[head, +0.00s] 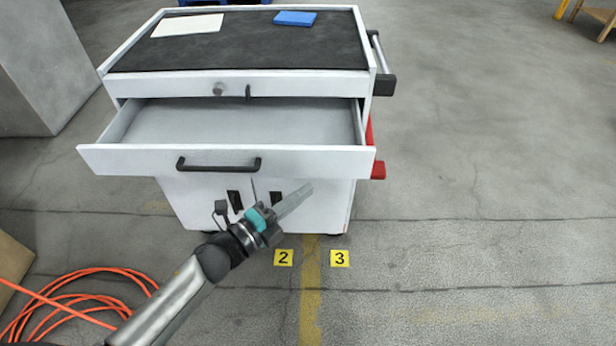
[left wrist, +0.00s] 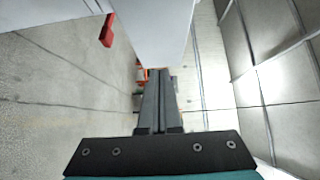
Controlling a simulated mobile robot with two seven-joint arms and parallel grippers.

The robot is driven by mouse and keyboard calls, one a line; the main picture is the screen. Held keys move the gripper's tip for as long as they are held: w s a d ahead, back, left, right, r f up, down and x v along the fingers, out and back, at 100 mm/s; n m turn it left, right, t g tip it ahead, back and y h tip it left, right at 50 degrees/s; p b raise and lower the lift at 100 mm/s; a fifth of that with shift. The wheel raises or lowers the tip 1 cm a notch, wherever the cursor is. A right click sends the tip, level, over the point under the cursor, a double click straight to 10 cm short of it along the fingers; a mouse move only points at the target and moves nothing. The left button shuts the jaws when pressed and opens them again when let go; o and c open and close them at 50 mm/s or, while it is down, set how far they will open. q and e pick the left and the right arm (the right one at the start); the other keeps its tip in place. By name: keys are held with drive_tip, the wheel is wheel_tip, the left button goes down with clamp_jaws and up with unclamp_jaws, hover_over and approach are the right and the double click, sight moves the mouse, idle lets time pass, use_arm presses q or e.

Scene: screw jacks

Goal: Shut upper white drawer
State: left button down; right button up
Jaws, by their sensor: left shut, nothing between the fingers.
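The upper white drawer (head: 130,160) of a white cabinet stands pulled open in the head view. Its grey inside looks empty, and a black bar handle (head: 219,165) sits on its front. My left gripper (head: 308,188) is in front of the cabinet, lower in the picture than the drawer front and right of the handle. Its fingers are shut with nothing between them. In the left wrist view the shut fingers (left wrist: 158,100) point away from the camera, with a white panel (left wrist: 150,30) beyond them; I cannot tell whether they touch it. My right gripper is not in view.
The cabinet's dark top (head: 240,48) bears a white sheet (head: 188,25) and a blue block (head: 295,18). A red part (head: 378,170) sticks out at the cabinet's right side. An orange cable (head: 75,290) lies on the floor at lower left.

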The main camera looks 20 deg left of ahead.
sight(321, 166)
use_arm(q)
drive_tip(key=shift+w+b, duration=0.65)
drive_tip(key=shift+w, duration=2.1)
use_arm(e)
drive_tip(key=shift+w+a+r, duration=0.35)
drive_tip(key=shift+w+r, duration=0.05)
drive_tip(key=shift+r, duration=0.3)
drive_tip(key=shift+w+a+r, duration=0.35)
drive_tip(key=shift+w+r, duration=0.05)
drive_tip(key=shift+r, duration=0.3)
